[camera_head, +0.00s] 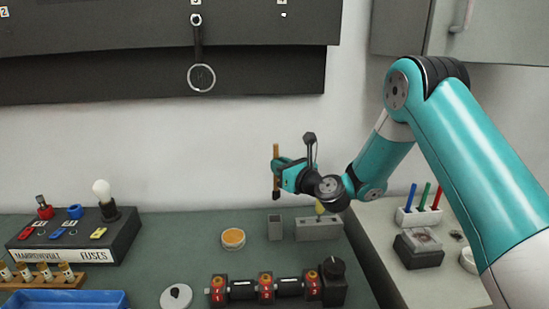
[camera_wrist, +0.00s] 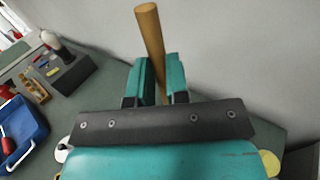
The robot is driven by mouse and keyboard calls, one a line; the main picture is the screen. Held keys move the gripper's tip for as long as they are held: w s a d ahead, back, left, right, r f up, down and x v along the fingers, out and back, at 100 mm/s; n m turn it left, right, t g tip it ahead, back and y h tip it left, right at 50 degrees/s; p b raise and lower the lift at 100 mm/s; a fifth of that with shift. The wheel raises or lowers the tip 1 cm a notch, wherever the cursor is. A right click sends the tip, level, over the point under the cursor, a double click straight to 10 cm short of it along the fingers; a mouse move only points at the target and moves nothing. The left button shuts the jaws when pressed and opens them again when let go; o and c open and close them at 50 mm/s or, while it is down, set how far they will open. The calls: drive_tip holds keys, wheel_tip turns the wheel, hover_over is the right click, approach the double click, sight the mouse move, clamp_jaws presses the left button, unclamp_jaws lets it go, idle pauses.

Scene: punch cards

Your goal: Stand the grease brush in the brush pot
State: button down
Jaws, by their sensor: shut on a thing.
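The grease brush (camera_head: 276,153) has a tan wooden handle and a dark lower end. My gripper (camera_head: 277,168) is shut on its handle and holds it nearly upright in the air. In the wrist view the handle (camera_wrist: 150,38) rises between the two teal fingers of my gripper (camera_wrist: 160,80); the brush's lower end is hidden there. A small grey square pot (camera_head: 274,228), which looks like the brush pot, stands on the bench. In the head view it is below the brush, with a clear gap between them. I cannot see inside it clearly.
A grey block (camera_head: 318,230) with a yellow-handled tool stands right of the pot. A round tin with orange contents (camera_head: 233,237) is to its left. A row of red-and-black numbered parts (camera_head: 266,288) lies in front. A fuse box (camera_head: 75,240) stands left.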

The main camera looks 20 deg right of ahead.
wheel_tip(320, 180, down, 12)
drive_tip(key=b, duration=1)
drive_tip(key=shift+w+b, duration=0.2)
drive_tip(key=shift+b, duration=0.15)
drive_tip(key=shift+r, duration=0.15)
drive_tip(key=c, duration=1)
unclamp_jaws()
drive_tip(key=shift+c, duration=0.2)
drive_tip(key=shift+a, duration=0.1)
wheel_tip(320, 180, up, 20)
drive_tip(key=p, duration=0.3)
drive_tip(key=shift+p, duration=0.35)
